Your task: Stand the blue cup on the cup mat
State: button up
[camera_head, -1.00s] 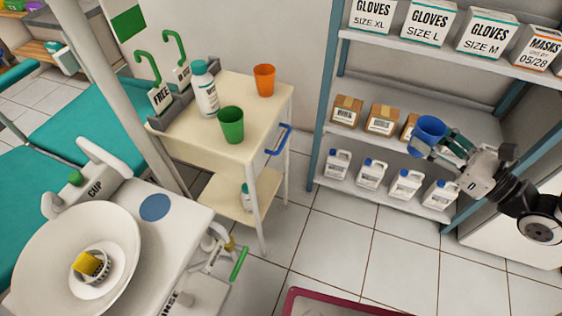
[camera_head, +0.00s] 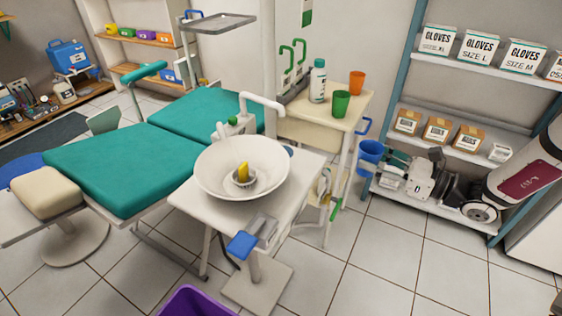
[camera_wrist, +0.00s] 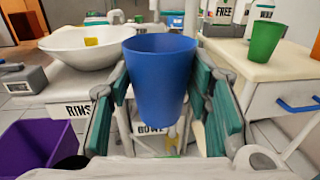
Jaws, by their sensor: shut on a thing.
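The blue cup (camera_head: 369,155) is upright in the air, held by my gripper (camera_head: 384,162), in front of the shelf's left post. In the wrist view the blue cup (camera_wrist: 160,75) sits between the two teal-padded fingers of my gripper (camera_wrist: 163,112), which are shut on its sides. The cup's mouth faces up. The cup mat (camera_head: 289,150) is a blue disc on the white dental unit, mostly hidden behind the basin's right rim. The cup is to the right of the mat, apart from it. I cannot make out the mat in the wrist view.
The white basin (camera_head: 215,180) with a yellow item (camera_head: 243,171) fills most of the unit's top. A cream trolley (camera_head: 310,132) with a green cup (camera_head: 341,103), an orange cup (camera_head: 357,82) and a bottle (camera_head: 318,80) stands behind. A purple bin (camera_head: 192,302) is in front.

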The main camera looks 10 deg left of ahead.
jog(key=shift+n+g+y, duration=0.4)
jog(key=shift+n+g, duration=0.2)
jog(key=shift+g, duration=0.2)
jog(key=b+x, duration=0.1)
jog(key=x, duration=0.7)
jog(key=w+b+x, duration=0.1)
jog(key=b+x, duration=0.1)
jog(key=x, duration=0.6)
jog(key=f+b+x, duration=0.1)
jog(key=b+x, duration=0.1)
jog(key=x, duration=0.6)
jog(key=shift+w+f, duration=0.1)
jog(key=shift+w, duration=0.2)
jog(key=shift+f+b, duration=1)
jog(key=shift+f, duration=0.7)
jog(key=shift+f, duration=0.15)
jog(key=o, duration=0.9)
jog(key=shift+c, duration=0.2)
jog(key=p+v, duration=0.2)
jog(key=v, duration=1)
jog(key=shift+r+p, duration=0.2)
jog(key=shift+p, duration=0.1)
